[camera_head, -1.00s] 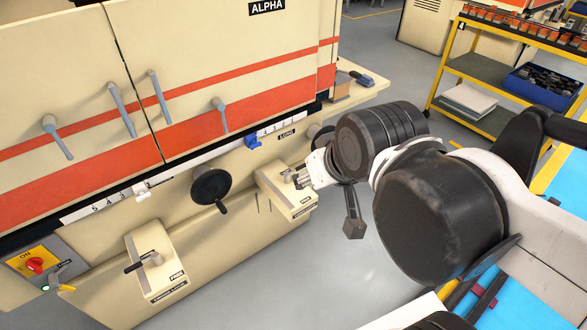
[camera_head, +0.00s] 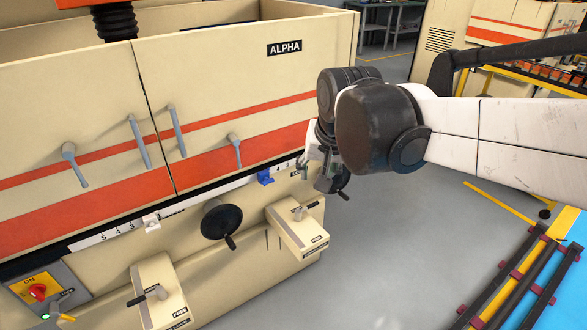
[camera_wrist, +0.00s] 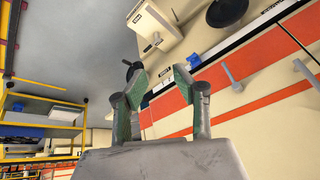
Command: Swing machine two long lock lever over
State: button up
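The cream machine marked ALPHA (camera_head: 284,47) has two lock boxes low on its front. The right lock box (camera_head: 290,238) carries a small lever (camera_head: 304,211) with its dark handle pointing right. The left lock box (camera_head: 165,310) carries a similar lever (camera_head: 148,295), its dark handle pointing left. The small lock labels are too small to read surely. My gripper (camera_head: 314,176) is above the right box, apart from its lever. In the wrist view my gripper (camera_wrist: 158,76) has its fingers spread with nothing between them. The right box (camera_wrist: 150,24) and its lever (camera_wrist: 152,43) show beyond the fingertips.
A black handwheel (camera_head: 221,219) sits between the boxes; another dark knob (camera_wrist: 132,66) is just beyond one fingertip. A blue clamp (camera_head: 265,177) and a white clamp (camera_head: 151,222) are on the scale rail. Open grey floor (camera_head: 400,270) lies to the right.

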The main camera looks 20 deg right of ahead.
jog(key=w+d+f+m+g+b, duration=0.1)
jog(key=w+d+f+m+g, duration=0.2)
jog(key=w, duration=0.7)
jog(key=m+g+b, duration=0.2)
jog(key=m, duration=0.6)
send_over(313, 204)
notch_tip(313, 204, down, 26)
jog(key=shift+w+d+f, duration=0.1)
jog(key=shift+f, duration=0.35)
jog(key=shift+f+b, duration=1.8)
jog(key=shift+f, duration=2.25)
jog(key=shift+f+b, duration=0.3)
jog(key=shift+f, duration=0.05)
grip_shut()
